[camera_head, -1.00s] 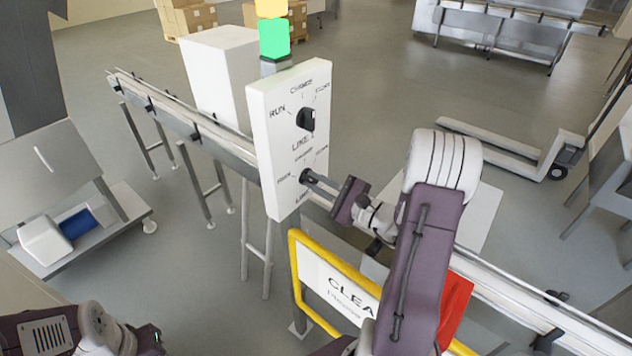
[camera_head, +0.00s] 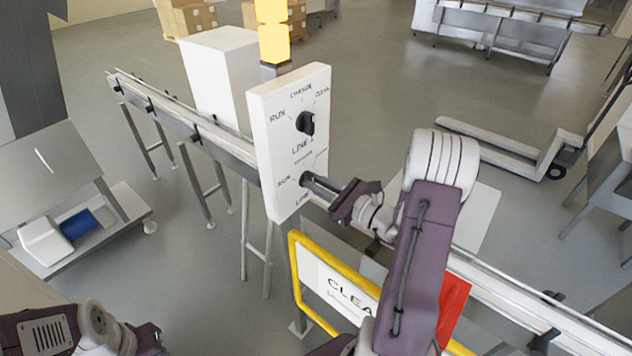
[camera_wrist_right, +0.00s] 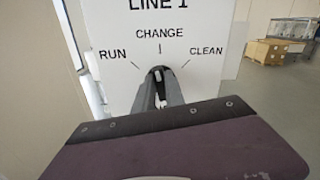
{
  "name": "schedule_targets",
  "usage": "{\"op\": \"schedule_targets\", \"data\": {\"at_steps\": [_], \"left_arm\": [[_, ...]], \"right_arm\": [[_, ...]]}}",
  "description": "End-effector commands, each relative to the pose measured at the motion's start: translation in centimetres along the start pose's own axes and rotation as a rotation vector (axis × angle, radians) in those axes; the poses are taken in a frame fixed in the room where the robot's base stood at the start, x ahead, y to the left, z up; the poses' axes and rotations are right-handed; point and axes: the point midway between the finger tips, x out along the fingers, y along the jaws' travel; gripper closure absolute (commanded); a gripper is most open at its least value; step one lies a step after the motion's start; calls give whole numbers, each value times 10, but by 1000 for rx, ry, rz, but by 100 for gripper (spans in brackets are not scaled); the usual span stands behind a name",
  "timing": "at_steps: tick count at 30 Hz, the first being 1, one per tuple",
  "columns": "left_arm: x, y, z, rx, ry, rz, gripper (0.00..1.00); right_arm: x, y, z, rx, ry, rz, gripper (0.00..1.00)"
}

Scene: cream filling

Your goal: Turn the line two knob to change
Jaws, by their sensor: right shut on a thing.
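A white control panel (camera_head: 290,140) stands upright with two black knobs, each with labels around it. The upper knob (camera_head: 306,122) is free, with LINE lettering beneath it. My right gripper (camera_head: 310,180) is shut on the lower knob (camera_head: 304,179), coming from the right. In the right wrist view the fingers (camera_wrist_right: 160,92) close around this knob (camera_wrist_right: 158,77), under the words RUN, CHANGE and CLEAN. Its pale mark points up, roughly toward CHANGE. The LINE 1 text above belongs to the upper knob. Part of my left arm is at the bottom left; its fingers cannot be made out.
A conveyor (camera_head: 185,120) runs behind the panel and on to the lower right. A yellow-framed sign (camera_head: 335,285) stands below my right arm. A signal lamp (camera_head: 273,40) above the panel glows yellow. A pallet jack (camera_head: 510,150) stands at the right.

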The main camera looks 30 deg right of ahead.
Motion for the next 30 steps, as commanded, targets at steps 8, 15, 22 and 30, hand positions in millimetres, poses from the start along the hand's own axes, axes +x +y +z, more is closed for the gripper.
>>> {"op": "schedule_targets", "data": {"at_steps": [8,15,22,30], "left_arm": [[-7,0,-1,0,0,0,64],[-8,0,-1,0,0,0,64],[-8,0,-1,0,0,0,64],[-8,0,-1,0,0,0,64]], "right_arm": [[0,-1,0,137,0,0,100],[0,-2,0,188,0,0,100],[0,-2,0,197,0,0,100],[0,-1,0,196,0,0,69]]}}
